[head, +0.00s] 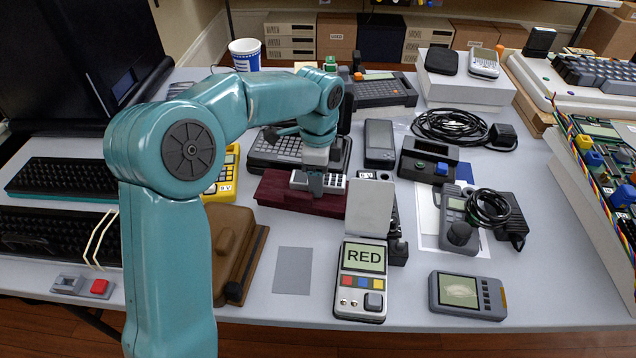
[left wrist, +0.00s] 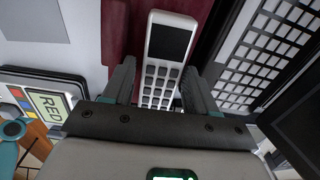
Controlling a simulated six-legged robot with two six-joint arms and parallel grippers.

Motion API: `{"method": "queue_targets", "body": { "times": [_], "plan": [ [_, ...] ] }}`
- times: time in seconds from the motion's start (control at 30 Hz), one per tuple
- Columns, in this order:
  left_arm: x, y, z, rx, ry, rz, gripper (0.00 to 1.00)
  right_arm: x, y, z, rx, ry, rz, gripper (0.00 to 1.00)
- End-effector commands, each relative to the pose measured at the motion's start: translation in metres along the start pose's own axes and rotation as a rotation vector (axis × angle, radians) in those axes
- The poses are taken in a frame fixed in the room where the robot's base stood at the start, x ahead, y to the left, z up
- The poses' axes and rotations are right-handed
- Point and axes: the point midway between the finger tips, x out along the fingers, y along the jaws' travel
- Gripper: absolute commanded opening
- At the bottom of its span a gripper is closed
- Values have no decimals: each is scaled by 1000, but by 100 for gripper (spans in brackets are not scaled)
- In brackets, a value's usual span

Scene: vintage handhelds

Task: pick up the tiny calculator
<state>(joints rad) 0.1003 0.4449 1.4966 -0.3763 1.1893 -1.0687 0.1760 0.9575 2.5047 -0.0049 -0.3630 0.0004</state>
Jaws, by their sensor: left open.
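In the head view the calculator (head: 334,185) is partly hidden by my left gripper (head: 318,186). In the left wrist view the open fingers of my left gripper (left wrist: 158,72) stand on either side of its keypad, with small gaps visible. Its lower end is hidden behind the gripper body. My right gripper is in neither view.
A larger dark keyboard device (head: 268,152) lies right behind the block. A handheld reading RED (head: 361,285) with a raised pale lid stands in front, to the right. A brown case (head: 232,245) is at the left front. Bare table surrounds a grey card (head: 293,270).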

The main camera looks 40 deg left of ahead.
Motion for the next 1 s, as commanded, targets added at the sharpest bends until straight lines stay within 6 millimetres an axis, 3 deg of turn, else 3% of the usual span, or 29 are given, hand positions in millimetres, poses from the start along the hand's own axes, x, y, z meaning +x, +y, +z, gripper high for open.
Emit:
{"method": "queue_targets", "body": {
  "times": [0.1,0.27,0.67,0.87,1.0],
  "plan": [
    [-1,0,0,0,0,0,57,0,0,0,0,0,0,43],
    [-1,0,0,0,0,0,12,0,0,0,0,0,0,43],
    [-10,0,0,0,1,-2,12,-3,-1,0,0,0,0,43],
    [-46,0,-1,0,2,-4,12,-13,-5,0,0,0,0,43],
    [-90,-1,-1,0,3,-6,12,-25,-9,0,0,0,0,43]
  ]
}}
